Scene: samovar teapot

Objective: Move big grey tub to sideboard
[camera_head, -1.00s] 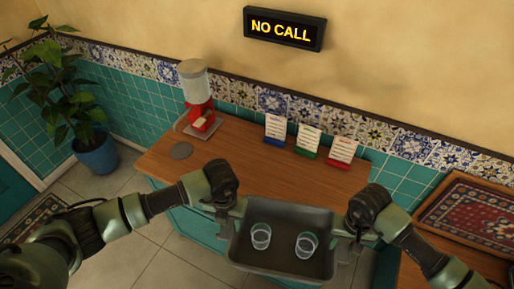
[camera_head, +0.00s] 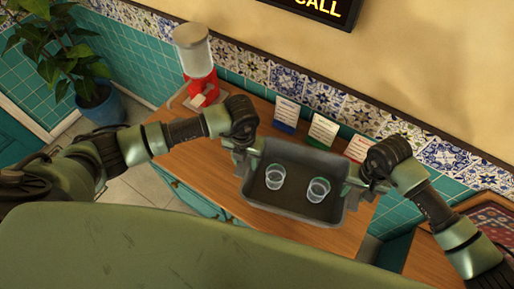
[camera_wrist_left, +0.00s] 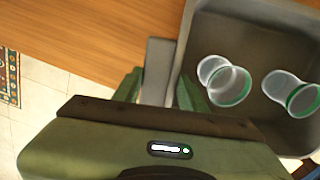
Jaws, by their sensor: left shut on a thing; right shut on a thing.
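The big grey tub (camera_head: 294,209) is held between my two grippers in the head view, over the wooden top of the sideboard (camera_head: 205,165). Two clear glasses (camera_head: 274,177) (camera_head: 318,189) stand inside it. My left gripper (camera_head: 243,152) is shut on the tub's left side. My right gripper (camera_head: 362,180) is shut on its right side. In the left wrist view the fingers close on a grey handle (camera_wrist_left: 157,72) beside the tub wall, and the glasses lie to the right. I cannot tell whether the tub's base touches the top.
A red dispenser with a clear top (camera_head: 200,65) stands at the sideboard's back left. Card holders with blue (camera_head: 286,115), green (camera_head: 322,131) and red bases stand along the wall behind the tub. A potted plant (camera_head: 80,60) is at the far left.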

